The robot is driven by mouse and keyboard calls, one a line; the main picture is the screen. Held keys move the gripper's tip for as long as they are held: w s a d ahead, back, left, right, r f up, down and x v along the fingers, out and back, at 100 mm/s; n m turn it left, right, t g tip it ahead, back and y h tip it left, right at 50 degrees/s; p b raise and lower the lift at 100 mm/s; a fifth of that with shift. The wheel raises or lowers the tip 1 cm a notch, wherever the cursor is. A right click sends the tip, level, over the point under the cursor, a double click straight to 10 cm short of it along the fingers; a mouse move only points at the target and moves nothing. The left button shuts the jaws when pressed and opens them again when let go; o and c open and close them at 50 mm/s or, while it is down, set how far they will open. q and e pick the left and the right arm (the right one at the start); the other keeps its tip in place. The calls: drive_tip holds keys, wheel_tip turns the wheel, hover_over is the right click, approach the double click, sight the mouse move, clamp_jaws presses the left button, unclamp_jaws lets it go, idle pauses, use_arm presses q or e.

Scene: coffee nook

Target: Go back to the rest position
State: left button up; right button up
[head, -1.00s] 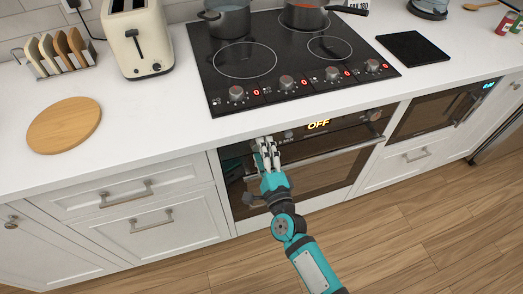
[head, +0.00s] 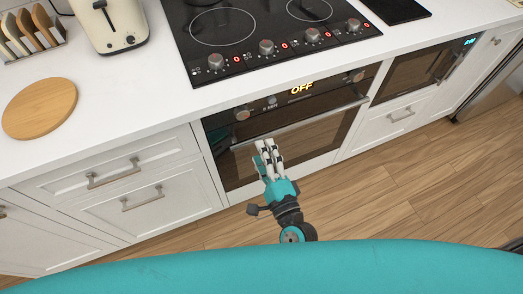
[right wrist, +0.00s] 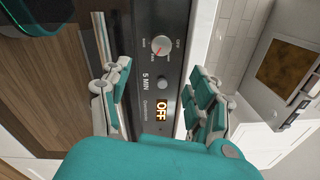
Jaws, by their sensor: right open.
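My right gripper (head: 268,152) is open and empty in front of the oven door in the head view. In the right wrist view its two fingers (right wrist: 158,105) stand apart on either side of the oven's control panel (right wrist: 158,60), with nothing between them. The built-in oven (head: 300,140) is closed, and its display reads "OFF". A dial and the words "5 MIN" show on the panel in the right wrist view. My left gripper is not in view. A large teal part of my own body covers the bottom of the head view.
The black cooktop (head: 215,60) with several knobs lies above the oven. White drawers (head: 110,180) flank the oven. The wooden floor (head: 430,170) at right is clear.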

drive_tip(key=s+d+f+n+g+h, duration=0.1)
drive_tip(key=s+d+f+n+g, duration=0.2)
drive_tip(key=f, duration=0.7)
drive_tip(key=s+d+f+n+g, duration=0.25)
drive_tip(key=f+n, duration=0.25)
drive_tip(key=f, duration=0.5)
drive_tip(key=s+d+f+n+g+h, duration=0.1)
drive_tip(key=s+f+n+g, duration=0.25)
drive_tip(key=f, duration=0.65)
drive_tip(key=s+d+f+n+g+h, duration=0.1)
drive_tip(key=s+d+f+n+g, duration=0.3)
drive_tip(key=s, duration=0.8)
drive_tip(key=s+d+f+n+g+h, duration=0.2)
drive_tip(key=s+d+f+n, duration=0.3)
drive_tip(key=s+d+f, duration=0.4)
drive_tip(key=s+f+g, duration=0.1)
drive_tip(key=s+f, duration=0.2)
drive_tip(key=s, duration=0.1)
drive_tip(key=shift+d+g, duration=0.2)
drive_tip(key=shift+g, duration=0.2)
drive_tip(key=shift+f, duration=0.1)
